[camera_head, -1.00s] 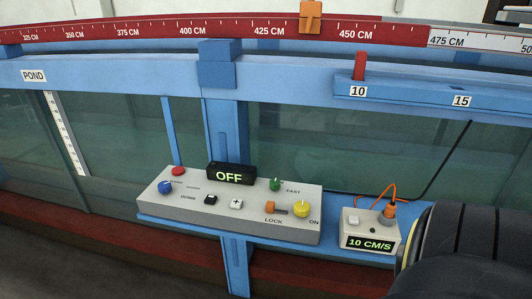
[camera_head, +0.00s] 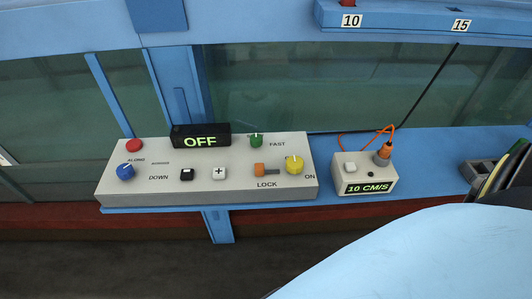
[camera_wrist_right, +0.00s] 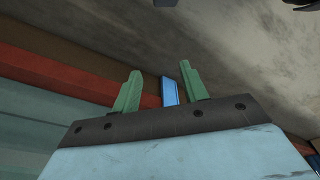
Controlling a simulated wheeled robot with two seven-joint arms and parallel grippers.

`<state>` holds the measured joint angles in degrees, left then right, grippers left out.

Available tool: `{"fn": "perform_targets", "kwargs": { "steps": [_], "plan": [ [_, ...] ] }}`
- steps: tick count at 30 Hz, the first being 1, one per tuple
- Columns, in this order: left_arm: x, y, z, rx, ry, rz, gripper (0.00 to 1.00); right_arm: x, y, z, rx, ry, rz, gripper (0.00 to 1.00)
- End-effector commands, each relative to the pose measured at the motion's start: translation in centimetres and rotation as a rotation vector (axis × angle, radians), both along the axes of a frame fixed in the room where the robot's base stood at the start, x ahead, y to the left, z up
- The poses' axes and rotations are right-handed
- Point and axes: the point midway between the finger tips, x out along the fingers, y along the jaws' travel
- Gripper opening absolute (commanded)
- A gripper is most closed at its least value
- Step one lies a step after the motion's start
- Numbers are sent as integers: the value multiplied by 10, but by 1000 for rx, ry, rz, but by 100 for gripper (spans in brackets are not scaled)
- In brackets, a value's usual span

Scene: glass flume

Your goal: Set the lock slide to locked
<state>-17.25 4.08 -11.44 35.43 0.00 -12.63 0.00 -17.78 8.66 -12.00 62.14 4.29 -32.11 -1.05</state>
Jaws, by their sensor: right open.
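The lock slide is a small orange knob (camera_head: 259,169) on the grey control box (camera_head: 225,189), above the word LOCK. It sits at the left end of a short dark slot that runs to the right. The yellow dial (camera_head: 295,166) is just right of the slot. In the right wrist view my right gripper (camera_wrist_right: 158,74) has its two green fingers apart, with nothing held. A blue strip shows between them, apparently farther off. The lock slide is not in that view. My left gripper is not in view.
The box also carries a red button (camera_head: 134,145), a blue dial (camera_head: 125,172), a green knob (camera_head: 256,140) and an OFF display (camera_head: 200,141). A small speed box (camera_head: 364,178) with an orange cable stands to its right. My light blue arm link covers the lower right.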

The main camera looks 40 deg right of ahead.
Motion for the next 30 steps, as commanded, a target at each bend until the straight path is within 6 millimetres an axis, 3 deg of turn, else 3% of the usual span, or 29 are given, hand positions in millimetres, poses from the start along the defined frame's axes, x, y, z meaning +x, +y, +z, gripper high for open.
{"fn": "perform_targets", "kwargs": {
  "steps": [1,3,9,16,22,24,30],
  "plan": [
    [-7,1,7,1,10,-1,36,26,1,28,7,-29,5,44],
    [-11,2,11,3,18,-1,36,54,5,62,21,-55,14,44],
    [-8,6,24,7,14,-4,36,110,23,173,62,-121,73,44],
    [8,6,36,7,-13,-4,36,129,43,278,95,-173,164,44],
    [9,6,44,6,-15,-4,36,140,58,366,122,-233,334,44],
    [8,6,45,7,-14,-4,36,147,62,386,133,-247,424,44],
    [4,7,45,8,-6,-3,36,171,57,420,141,-252,642,44]
  ]
}}
